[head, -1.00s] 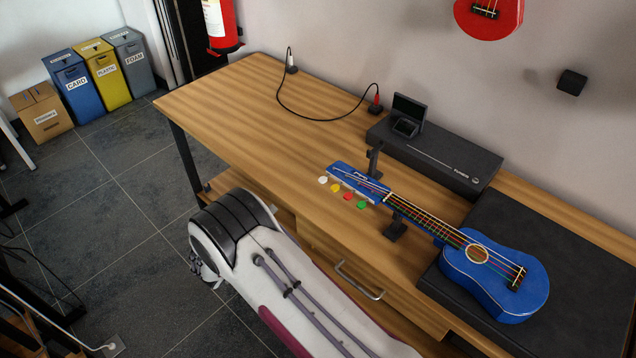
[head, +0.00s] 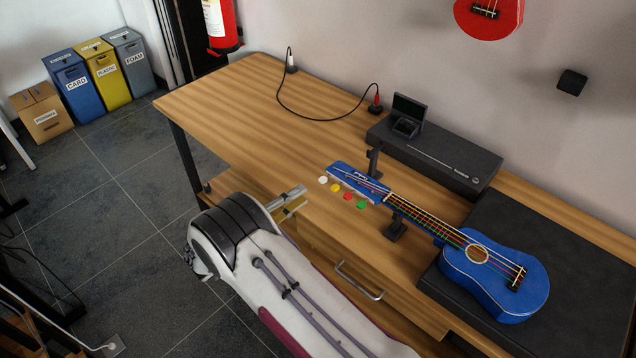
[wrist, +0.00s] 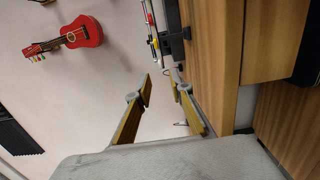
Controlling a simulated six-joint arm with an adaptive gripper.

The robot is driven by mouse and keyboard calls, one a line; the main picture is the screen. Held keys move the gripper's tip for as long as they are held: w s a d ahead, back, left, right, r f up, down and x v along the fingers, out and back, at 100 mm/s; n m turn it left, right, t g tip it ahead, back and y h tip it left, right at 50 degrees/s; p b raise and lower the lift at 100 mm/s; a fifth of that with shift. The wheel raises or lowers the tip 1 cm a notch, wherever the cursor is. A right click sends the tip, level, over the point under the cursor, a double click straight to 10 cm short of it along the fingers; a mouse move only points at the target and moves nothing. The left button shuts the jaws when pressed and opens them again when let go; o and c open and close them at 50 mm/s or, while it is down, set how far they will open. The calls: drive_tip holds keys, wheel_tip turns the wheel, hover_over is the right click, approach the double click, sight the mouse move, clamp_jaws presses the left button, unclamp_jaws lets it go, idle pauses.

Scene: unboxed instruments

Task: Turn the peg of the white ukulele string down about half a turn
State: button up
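The blue ukulele (head: 495,275) lies face up on the workbench, its neck propped on a black stand (head: 396,228) and its headstock (head: 352,180) pointing left. A row of coloured pegs sticks out from the headstock's near side. The white peg (head: 323,180) is the leftmost, then the yellow peg (head: 335,188), red peg (head: 348,197) and green peg (head: 361,205). My gripper (head: 304,194) is left of and slightly below the white peg, apart from it. In the wrist view my gripper (wrist: 162,80) is open and empty. Part of the ukulele shows small at the top there.
A black mat (head: 585,270) lies under the ukulele's body. A dark box (head: 440,155) with a small screen stands behind the neck. A cable (head: 310,118) crosses the back of the bench. The bench's left half is clear. A red ukulele (head: 488,15) hangs on the wall.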

sight(323, 180)
drive_tip(key=shift+w, duration=0.1)
drive_tip(key=x, duration=0.7)
drive_tip(key=shift+w+d, duration=0.2)
drive_tip(key=shift+d, duration=0.1)
idle(0.3)
clamp_jaws()
